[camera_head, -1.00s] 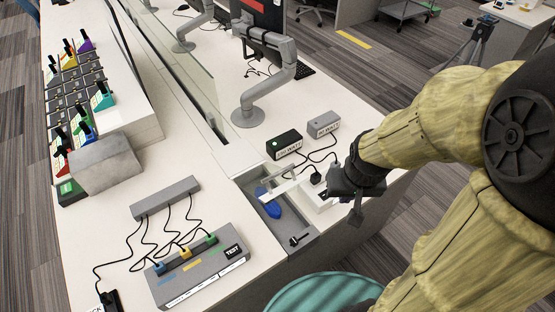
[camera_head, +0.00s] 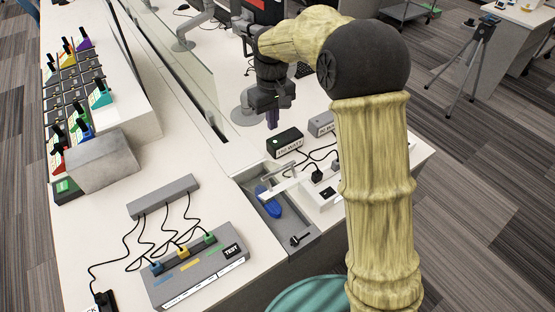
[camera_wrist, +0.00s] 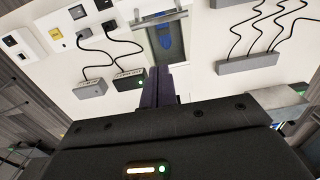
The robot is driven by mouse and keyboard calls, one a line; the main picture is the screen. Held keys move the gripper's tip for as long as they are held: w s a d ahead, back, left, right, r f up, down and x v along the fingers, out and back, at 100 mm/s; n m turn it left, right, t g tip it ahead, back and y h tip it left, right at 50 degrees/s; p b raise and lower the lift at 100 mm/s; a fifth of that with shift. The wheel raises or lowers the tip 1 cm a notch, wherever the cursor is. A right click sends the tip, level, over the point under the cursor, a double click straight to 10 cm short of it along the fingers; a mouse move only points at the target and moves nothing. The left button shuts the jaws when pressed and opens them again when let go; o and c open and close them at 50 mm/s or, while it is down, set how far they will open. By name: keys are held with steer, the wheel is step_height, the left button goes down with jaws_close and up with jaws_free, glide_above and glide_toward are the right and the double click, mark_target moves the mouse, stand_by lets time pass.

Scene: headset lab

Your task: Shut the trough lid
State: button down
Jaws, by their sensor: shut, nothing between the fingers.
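The grey trough (camera_head: 296,222) is set into the white desk and its near part is uncovered. A blue object (camera_head: 268,201) and a small black item (camera_head: 299,239) lie in it. The white trough lid (camera_head: 284,183), with a bar handle, is at the trough's far end; its hinge or slide is not clear. My gripper (camera_head: 272,122) is shut and empty, raised above the desk beyond the lid and touching neither. In the wrist view, the closed fingers (camera_wrist: 158,85) point toward the trough, with the lid handle (camera_wrist: 158,18) and blue object (camera_wrist: 166,42) beyond.
A white socket unit (camera_head: 324,190) is right of the trough. A grey test box (camera_head: 198,273) with cables is at left.

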steer(key=shift+a+r, duration=0.1)
steer(key=shift+a, duration=0.05)
step_height(320, 180, down, 13)
steer(key=s+d+p, duration=0.1)
steer(key=s+p, duration=0.1)
steer(key=shift+s+d+p, duration=0.2)
steer(key=shift+d+p, duration=0.1)
steer(key=shift+d, duration=0.05)
stand_by(0.4)
